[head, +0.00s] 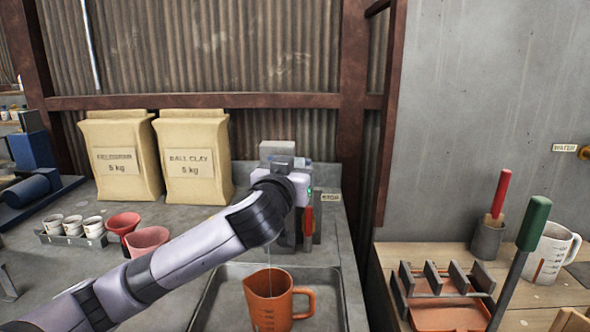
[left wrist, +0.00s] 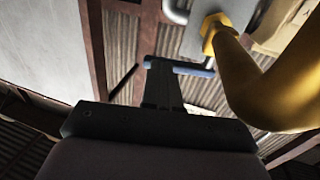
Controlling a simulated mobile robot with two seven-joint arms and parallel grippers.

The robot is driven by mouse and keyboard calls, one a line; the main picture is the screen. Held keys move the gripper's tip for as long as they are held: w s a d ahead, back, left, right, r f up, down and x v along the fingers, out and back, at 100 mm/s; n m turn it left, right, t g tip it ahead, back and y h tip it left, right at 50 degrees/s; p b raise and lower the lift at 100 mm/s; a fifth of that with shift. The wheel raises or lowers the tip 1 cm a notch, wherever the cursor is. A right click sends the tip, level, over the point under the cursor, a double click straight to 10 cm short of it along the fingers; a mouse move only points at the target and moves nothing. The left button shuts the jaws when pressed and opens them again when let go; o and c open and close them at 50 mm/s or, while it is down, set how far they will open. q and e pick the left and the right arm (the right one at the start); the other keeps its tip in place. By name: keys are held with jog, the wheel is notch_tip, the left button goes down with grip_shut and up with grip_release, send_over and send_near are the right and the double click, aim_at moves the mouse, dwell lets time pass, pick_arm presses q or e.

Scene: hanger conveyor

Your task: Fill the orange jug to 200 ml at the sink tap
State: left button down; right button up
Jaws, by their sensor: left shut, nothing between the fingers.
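The orange jug (head: 262,303) stands upright in the grey sink basin (head: 333,290), with marks on its front. A thin pale vertical line, which looks like a water stream, runs down into its mouth. The water level inside cannot be made out. My left arm reaches over the counter to the tap area, and its wrist hides most of the tap. My left gripper is shut and empty; in the left wrist view its fingers (left wrist: 160,75) are at the blue tap lever (left wrist: 192,69), seemingly touching it. The brass spout (left wrist: 255,85) is to their right. My right gripper is out of view.
Red and pink cups (head: 148,241) and a rack of small cups (head: 72,226) are on the left. A white measuring jug (head: 553,255) and an orange tray (head: 445,315) with a rack are on the right bench.

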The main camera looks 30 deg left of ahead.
pick_arm(q)
jog(key=shift+w+d+n+g+y+b, duration=0.1)
jog(key=shift+w+n+g+y+b, duration=0.3)
jog(key=shift+w+n+y, duration=0.6)
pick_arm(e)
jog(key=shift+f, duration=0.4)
pick_arm(q)
jog(key=shift+s+f, duration=0.1)
jog(key=shift+s, duration=0.05)
